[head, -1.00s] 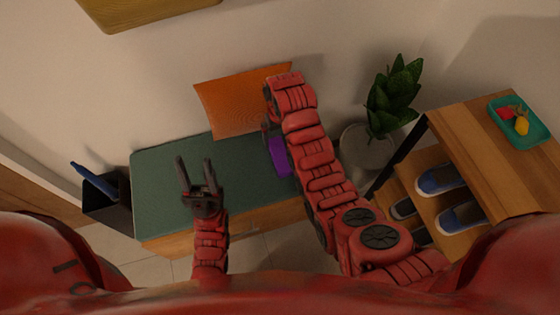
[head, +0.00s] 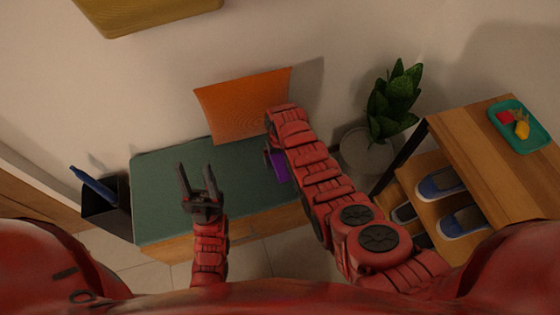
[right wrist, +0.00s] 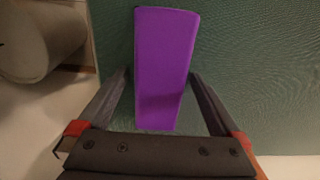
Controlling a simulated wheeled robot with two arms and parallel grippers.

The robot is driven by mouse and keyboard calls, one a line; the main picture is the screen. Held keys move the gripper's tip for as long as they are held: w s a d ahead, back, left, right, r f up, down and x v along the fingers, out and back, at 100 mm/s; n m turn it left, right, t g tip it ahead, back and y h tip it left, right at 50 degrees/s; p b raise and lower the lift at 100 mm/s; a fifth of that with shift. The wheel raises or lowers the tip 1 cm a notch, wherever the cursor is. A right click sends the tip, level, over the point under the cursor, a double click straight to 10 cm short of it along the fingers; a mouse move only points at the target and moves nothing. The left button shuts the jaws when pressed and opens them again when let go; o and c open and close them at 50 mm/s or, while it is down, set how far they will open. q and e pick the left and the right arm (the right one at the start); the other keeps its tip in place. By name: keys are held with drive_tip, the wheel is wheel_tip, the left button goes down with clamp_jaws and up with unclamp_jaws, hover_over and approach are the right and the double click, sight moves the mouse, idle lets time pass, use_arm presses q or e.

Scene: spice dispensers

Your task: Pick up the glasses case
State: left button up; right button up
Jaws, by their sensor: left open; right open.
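The purple glasses case (head: 279,167) lies on the green bench cushion (head: 165,195), partly hidden by my right arm in the head view. In the right wrist view the case (right wrist: 165,60) is long and purple. Its near end lies between the two open fingers of my right gripper (right wrist: 163,95), with a gap on each side. In the head view my right gripper (head: 268,158) is mostly hidden by its own arm. My left gripper (head: 197,180) is open and empty over the cushion's front part.
An orange pillow (head: 245,105) leans on the wall at the back of the bench. A potted plant (head: 368,150) and a wooden shoe rack (head: 490,160) with a teal tray (head: 510,143) stand at right. A black bin (head: 108,212) with a blue umbrella (head: 93,184) stands at left.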

drive_tip(key=c, duration=1.4)
drive_tip(key=shift+r, duration=0.1)
